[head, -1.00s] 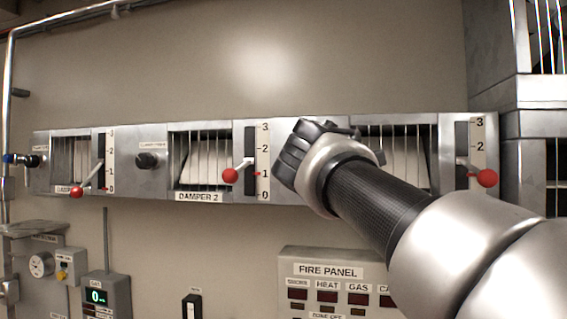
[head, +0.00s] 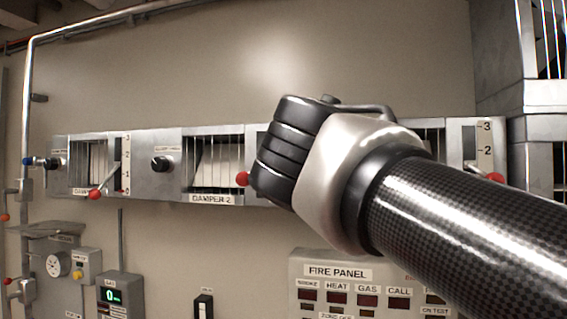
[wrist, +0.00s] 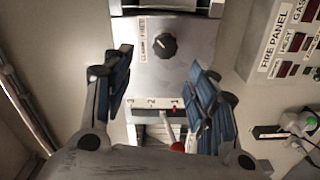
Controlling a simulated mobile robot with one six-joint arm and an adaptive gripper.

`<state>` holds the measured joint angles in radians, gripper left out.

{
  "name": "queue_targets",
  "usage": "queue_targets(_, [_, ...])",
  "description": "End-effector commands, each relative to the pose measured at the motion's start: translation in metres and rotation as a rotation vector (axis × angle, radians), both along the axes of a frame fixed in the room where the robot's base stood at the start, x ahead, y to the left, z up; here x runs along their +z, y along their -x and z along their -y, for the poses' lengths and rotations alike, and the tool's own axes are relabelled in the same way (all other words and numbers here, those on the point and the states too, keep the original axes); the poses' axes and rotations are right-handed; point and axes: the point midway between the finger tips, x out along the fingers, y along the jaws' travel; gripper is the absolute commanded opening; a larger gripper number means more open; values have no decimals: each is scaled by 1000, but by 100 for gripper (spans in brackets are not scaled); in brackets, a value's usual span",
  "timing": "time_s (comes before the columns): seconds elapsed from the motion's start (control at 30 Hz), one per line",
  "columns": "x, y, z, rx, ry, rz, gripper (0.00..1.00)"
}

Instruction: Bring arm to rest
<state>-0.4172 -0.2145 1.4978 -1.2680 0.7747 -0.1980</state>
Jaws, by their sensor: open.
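My gripper (wrist: 162,85) is open and empty in the wrist view, its blue-padded fingers spread apart. Between and beyond them are a black clamp knob (wrist: 163,45) and the Damper 2 lever with a red ball (wrist: 177,147), near mark 1. I cannot tell the exact gap to the wall from the wrist view, but nothing is held. In the head view my arm's end (head: 285,150) covers most of the Damper 2 scale and the panel to its right; the fingertips are hidden. The red ball of that lever (head: 242,179) shows just left of it.
The left damper lever (head: 95,194) and the right one (head: 495,178) jut from the panel row. A fire panel (head: 335,272) is below, with a gauge (head: 57,264) and a green display (head: 108,295) at lower left. Bare wall (head: 180,80) lies above.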

Motion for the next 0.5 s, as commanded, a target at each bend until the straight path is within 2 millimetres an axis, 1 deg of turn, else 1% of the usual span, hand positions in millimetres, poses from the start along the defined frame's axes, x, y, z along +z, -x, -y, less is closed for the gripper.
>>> queue_targets(0.03, [-3,4,-4,3,2,-6,53])
queue_targets(0.2, [-3,15,-6,1,3,-4,53])
queue_targets(0.5, [-3,16,-6,-1,4,-5,53])
